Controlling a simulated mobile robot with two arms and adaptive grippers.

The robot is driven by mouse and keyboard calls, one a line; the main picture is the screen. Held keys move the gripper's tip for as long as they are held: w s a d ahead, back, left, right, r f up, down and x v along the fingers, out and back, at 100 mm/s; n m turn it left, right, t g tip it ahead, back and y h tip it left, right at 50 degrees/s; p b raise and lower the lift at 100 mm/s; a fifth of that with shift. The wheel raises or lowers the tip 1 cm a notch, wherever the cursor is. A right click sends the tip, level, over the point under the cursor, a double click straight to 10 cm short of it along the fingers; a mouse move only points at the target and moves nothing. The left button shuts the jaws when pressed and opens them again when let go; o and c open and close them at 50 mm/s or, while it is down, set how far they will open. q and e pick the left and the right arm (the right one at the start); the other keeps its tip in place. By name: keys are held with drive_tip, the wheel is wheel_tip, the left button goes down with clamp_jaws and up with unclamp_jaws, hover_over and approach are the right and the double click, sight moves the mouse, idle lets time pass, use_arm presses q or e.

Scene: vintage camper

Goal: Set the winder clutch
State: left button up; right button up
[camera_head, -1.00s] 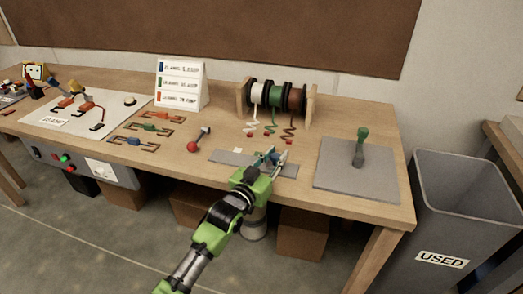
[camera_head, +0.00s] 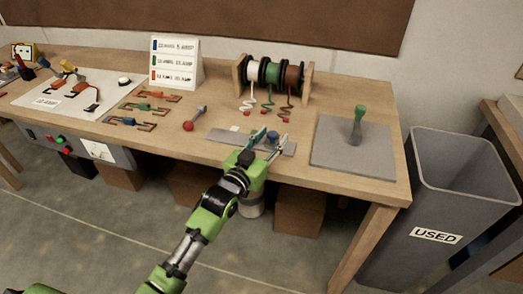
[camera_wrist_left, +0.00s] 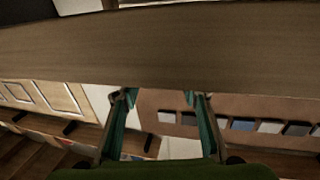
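A green-topped lever (camera_head: 360,114) stands nearly upright on a larger grey plate (camera_head: 340,160) to the right. No part is labelled as the clutch. My right gripper is not in view.
A rack with white, green and brown spools (camera_head: 270,75) stands behind the knob. A red-ended lever (camera_head: 188,126) lies to the left, near a sign card (camera_head: 176,62) and colored brackets (camera_head: 150,107). A grey bin (camera_head: 435,235) marked USED stands right of the table.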

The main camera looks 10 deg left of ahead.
use_arm(q)
drive_tip(key=v, duration=1)
drive_tip(key=shift+d, duration=0.1)
